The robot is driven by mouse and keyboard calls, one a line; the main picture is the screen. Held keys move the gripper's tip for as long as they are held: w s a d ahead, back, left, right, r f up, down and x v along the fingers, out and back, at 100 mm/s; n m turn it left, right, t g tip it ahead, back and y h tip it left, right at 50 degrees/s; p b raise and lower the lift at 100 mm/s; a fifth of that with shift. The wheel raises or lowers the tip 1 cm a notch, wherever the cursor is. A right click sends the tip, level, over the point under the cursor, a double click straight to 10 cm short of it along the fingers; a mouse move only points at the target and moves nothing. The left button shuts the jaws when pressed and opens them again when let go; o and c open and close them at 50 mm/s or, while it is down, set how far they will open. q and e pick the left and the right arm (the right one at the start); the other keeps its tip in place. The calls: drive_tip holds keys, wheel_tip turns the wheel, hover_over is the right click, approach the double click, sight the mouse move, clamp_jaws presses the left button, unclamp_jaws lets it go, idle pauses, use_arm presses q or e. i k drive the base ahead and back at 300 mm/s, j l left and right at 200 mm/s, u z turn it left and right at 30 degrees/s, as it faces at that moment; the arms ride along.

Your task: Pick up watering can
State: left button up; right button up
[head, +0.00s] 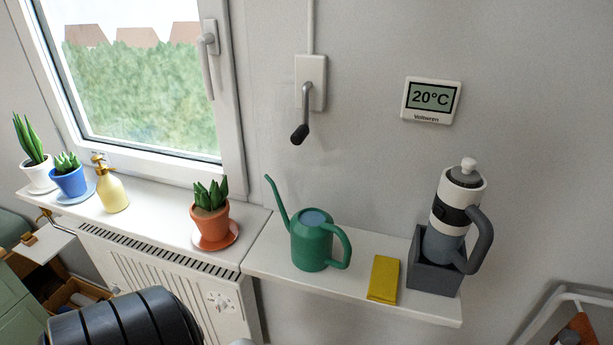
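The green watering can (312,246) stands upright on a white wall shelf (433,308). Its long thin spout points up and to the left, and its loop handle is on the right side. Its open top shows a light blue-grey surface inside. Nothing is touching it but the shelf. Neither gripper can be seen. A dark ribbed part at the bottom left is likely part of my own arm, and it is apart from the can.
A yellow folded cloth (384,279) and a grey box (432,276) holding a grey-white flask (455,212) are right of the can. A potted plant in terracotta (210,222) stands left on the sill (160,215), above a radiator (190,300). A crank handle (301,130) hangs on the wall above.

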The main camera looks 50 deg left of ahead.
sight(312, 230)
drive_tip(key=u, duration=1.45)
